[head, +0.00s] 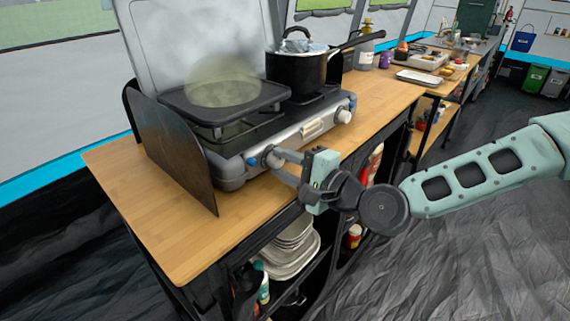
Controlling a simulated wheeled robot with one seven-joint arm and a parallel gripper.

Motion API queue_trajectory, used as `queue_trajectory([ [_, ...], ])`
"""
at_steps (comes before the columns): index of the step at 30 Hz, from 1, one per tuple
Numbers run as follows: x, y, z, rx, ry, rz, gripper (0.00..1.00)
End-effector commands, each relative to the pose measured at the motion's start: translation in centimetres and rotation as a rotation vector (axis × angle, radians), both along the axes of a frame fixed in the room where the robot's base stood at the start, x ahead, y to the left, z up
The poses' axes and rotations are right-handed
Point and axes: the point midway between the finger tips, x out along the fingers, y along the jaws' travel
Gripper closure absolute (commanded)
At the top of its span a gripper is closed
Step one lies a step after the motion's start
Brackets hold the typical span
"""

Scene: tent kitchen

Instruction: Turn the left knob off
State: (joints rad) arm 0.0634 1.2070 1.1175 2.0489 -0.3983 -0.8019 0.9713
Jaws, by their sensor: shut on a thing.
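The camp stove (228,143) stands on the wooden counter with its lid up. Its left knob (253,161) is on the front panel, at the left end. My gripper (273,158) is at this knob, its two fingers reaching from the right and shut on it. The fingers partly hide the knob, so its turn angle cannot be read. The right knob (344,115) is at the right end of the panel, clear of my gripper. A pale greenish haze (224,84) hangs over the left burner.
A black pot (297,72) with a lid sits on the right burner, its long handle pointing right. A dark side windshield (172,150) stands at the stove's left. The counter (130,200) is bare at the front left. Plates (291,245) sit on the shelf below.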

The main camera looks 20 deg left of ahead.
Motion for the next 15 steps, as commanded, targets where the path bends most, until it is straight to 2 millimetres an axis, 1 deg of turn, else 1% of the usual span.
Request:
queue_trajectory([
  [1, -0.02, -0.05, -0.14, -0.002, 0.003, 0.0, 0.92],
  [2, -0.02, -0.05, -0.14, -0.002, 0.003, 0.0, 0.64],
  [3, -0.01, -0.06, -0.14, -0.002, 0.003, 0.0, 0.53],
  [4, -0.02, -0.04, -0.13, -0.002, 0.003, 0.0, 0.48],
  [15, -0.02, -0.02, -0.16, -0.002, 0.002, 0.001, 0.48],
])
